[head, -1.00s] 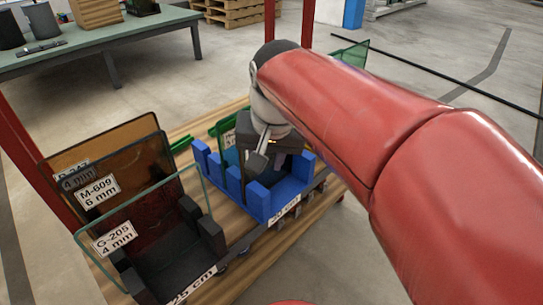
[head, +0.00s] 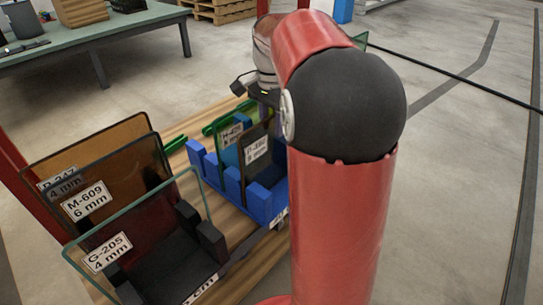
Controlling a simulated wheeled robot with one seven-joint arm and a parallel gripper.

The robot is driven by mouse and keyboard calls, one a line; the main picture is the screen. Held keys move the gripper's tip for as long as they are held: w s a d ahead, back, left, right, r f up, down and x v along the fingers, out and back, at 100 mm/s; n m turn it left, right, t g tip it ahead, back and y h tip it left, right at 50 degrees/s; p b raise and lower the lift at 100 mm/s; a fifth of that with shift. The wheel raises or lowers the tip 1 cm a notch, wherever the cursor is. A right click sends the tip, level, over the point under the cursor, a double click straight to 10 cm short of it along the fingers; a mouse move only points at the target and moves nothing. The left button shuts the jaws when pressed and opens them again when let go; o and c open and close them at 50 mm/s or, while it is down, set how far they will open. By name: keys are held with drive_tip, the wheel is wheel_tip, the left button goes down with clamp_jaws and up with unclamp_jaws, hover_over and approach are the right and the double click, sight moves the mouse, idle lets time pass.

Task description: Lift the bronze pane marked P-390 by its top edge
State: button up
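The bronze pane marked P-390 (head: 257,150) stands upright in the blue slotted rack (head: 262,204). Its white label faces me, partly blurred, and its right side runs close behind my arm. My gripper (head: 262,98) is above and behind the top of the P-390 pane. My arm hides part of the gripper, so I cannot tell whether its fingers are apart or whether they touch the pane.
A black rack (head: 190,250) at the left front holds the clear pane G-205 (head: 108,252), the dark pane M-609 (head: 88,204) and a brown pane (head: 110,135) behind. A green-topped table (head: 95,42) stands at the back left. Open floor lies to the right.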

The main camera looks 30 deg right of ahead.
sight(272, 156)
wheel_tip(272, 156, down, 3)
drive_tip(key=shift+c, duration=0.4)
clamp_jaws()
drive_tip(key=shift+r, duration=0.1)
idle(1.0)
